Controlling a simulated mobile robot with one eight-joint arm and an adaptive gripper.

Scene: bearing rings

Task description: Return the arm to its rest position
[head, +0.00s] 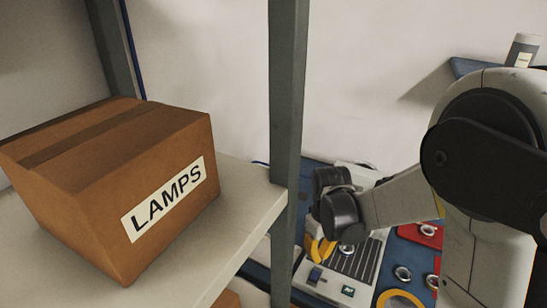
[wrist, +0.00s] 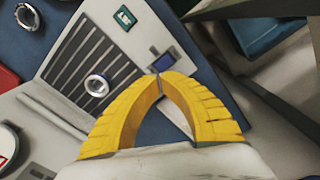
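My gripper (head: 322,256) hangs low over the blue bench, beside the grey shelf post. In the wrist view its yellow fingers (wrist: 162,76) meet at the tips in an arch, with no object seen between them. A grey panel with dark slots (wrist: 70,62) lies below, and a metal bearing ring (wrist: 97,86) rests on its slots. The ring also shows in the head view (head: 346,249), just right of the fingers. My arm reaches down and left from the right side of the head view.
A shelf (head: 240,200) with a LAMPS box (head: 110,185) fills the left, its post (head: 287,120) close to my gripper. More rings (head: 402,273) lie on the bench, one on a red tray (head: 418,237). A canister (head: 522,50) stands back right.

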